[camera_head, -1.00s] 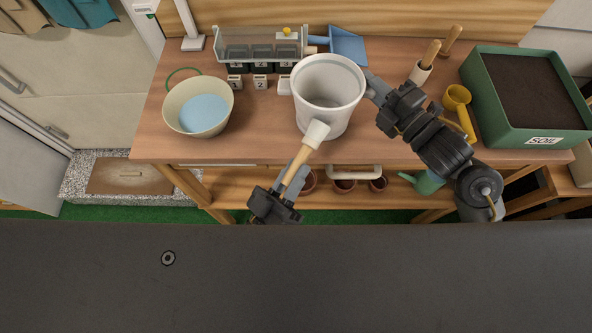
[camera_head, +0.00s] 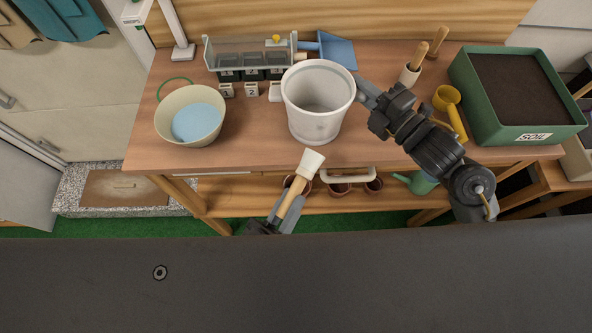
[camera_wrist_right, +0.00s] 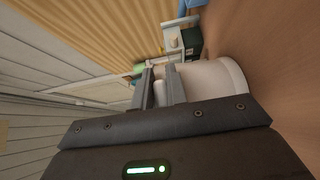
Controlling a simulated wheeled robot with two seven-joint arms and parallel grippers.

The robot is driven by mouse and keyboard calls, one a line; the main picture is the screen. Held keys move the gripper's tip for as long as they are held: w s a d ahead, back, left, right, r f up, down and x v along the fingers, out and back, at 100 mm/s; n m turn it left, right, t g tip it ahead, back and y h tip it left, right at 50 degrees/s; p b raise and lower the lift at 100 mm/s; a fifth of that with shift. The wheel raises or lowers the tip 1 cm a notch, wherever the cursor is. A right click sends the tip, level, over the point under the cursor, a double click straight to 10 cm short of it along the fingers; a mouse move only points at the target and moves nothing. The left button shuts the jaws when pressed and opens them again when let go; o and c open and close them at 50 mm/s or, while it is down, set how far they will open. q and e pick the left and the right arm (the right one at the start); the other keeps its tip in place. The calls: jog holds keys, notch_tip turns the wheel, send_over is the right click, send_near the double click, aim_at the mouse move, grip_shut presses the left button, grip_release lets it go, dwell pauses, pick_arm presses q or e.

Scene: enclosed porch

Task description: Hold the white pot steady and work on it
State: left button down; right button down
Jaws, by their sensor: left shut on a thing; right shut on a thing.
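The white pot (camera_head: 316,120) stands upright on the wooden table, its open top showing an empty inside. My right gripper (camera_head: 366,92) is shut on the right side of the pot near the rim. My left gripper (camera_head: 278,214) is shut on the handle of a wooden tool (camera_head: 291,200) with a cream head (camera_head: 308,164). The head appears just below the pot in the head view, apart from it, near the table's front edge.
A cream basin (camera_head: 163,122) with a blue inside stands left. Behind are a seedling tray (camera_head: 248,55), numbered blocks (camera_head: 251,89) and a blue dustpan (camera_head: 336,50). Terracotta pots (camera_head: 339,189) sit below.

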aim_at(300, 181)
pick_arm(q)
jog(key=m, duration=0.6)
jog(key=shift+s+a, duration=0.1)
jog(key=shift+a, duration=0.15)
jog(key=shift+w+d+r, duration=0.1)
jog(key=shift+w+r, duration=0.05)
jog(key=shift+w, duration=1.95)
jog(key=shift+w, duration=0.6)
jog(key=shift+d, duration=0.15)
jog(key=shift+s+d, duration=0.1)
jog(key=shift+d, duration=1.1)
